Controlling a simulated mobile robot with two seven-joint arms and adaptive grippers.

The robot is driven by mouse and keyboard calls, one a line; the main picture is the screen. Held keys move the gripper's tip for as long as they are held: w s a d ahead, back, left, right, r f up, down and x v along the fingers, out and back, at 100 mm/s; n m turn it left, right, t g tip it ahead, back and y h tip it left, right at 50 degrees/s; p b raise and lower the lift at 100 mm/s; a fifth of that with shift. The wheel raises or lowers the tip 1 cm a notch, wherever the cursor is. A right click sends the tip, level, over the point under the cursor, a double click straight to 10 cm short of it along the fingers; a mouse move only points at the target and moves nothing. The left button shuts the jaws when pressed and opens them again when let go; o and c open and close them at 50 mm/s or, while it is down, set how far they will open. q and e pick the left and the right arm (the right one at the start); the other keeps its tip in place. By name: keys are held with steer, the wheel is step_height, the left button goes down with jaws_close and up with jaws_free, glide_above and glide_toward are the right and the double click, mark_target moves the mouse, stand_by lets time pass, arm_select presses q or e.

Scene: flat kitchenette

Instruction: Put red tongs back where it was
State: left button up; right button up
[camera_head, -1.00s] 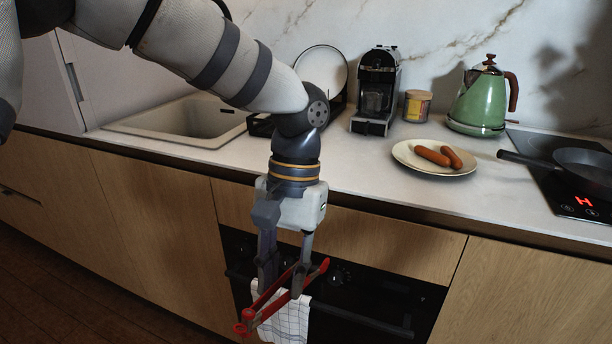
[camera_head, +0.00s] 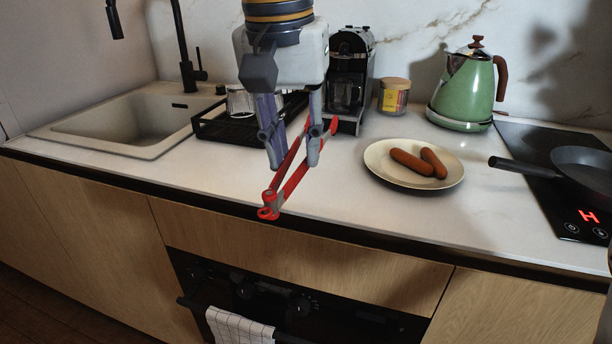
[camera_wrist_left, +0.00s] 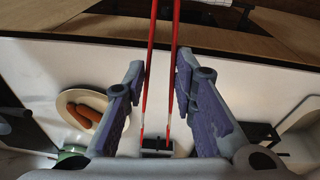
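The red tongs (camera_head: 290,178) are held in the air, seemingly above the counter, in the head view. Their joined end points toward the front and their tips toward the coffee machine. In the left wrist view, the two red arms of the tongs (camera_wrist_left: 149,70) run between the fingers of my left gripper (camera_wrist_left: 160,65). My right gripper is not in view.
A white plate (camera_head: 375,162) with two sausages lies to the right. Behind stand a coffee machine (camera_head: 350,70), a jar (camera_head: 394,95) and a green kettle (camera_head: 466,95). A black rack (camera_head: 225,130) and sink (camera_head: 110,125) are left; a pan (camera_head: 585,170) is right. The front counter is clear.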

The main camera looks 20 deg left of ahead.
arm_select(q)
steer(key=w+f, duration=0.2)
steer(key=w+a+f, duration=0.1)
steer(key=w+f, duration=0.1)
steer(key=w, duration=0.1)
steer(key=w+f, duration=0.2)
steer(key=shift+w+a+f, duration=0.15)
steer(key=shift+w+f, duration=0.15)
steer(key=shift+f, duration=0.1)
steer(key=f, duration=0.3)
steer(key=shift+w+f, duration=0.35)
steer(key=shift+s, duration=0.1)
steer(key=shift+o, duration=0.7)
steer(key=shift+f, duration=0.15)
steer(key=o, duration=0.4)
steer(key=shift+o, duration=0.2)
